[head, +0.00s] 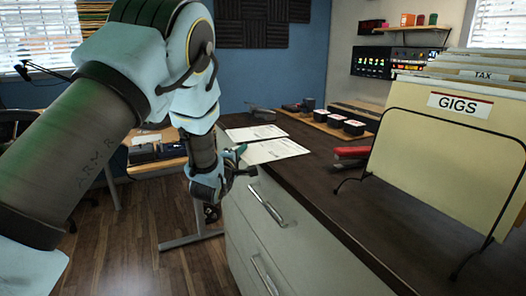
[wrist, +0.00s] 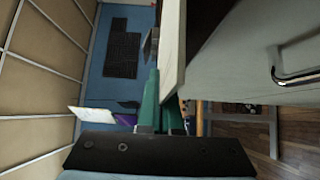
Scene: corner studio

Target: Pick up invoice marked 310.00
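Two white printed sheets lie on the dark top of the cabinet in the head view, a farther sheet (head: 255,133) and a nearer sheet (head: 274,151). Their print is too small to read, so I cannot tell which is marked 310.00. My gripper (head: 240,153) is at the cabinet's left edge, with its green fingertips beside the left end of the nearer sheet. In the wrist view, the green fingers of my gripper (wrist: 160,100) reach toward a pale sheet-like strip (wrist: 173,45) along the dark edge. Whether they touch or grip it is unclear.
A wire rack with a GIGS folder (head: 455,125) stands on the cabinet top at right. A red stapler-like object (head: 351,152) and a wooden tray with black boxes (head: 330,122) lie behind. Drawer handles (head: 267,205) project from the cabinet front. Wooden floor (head: 150,255) is open at left.

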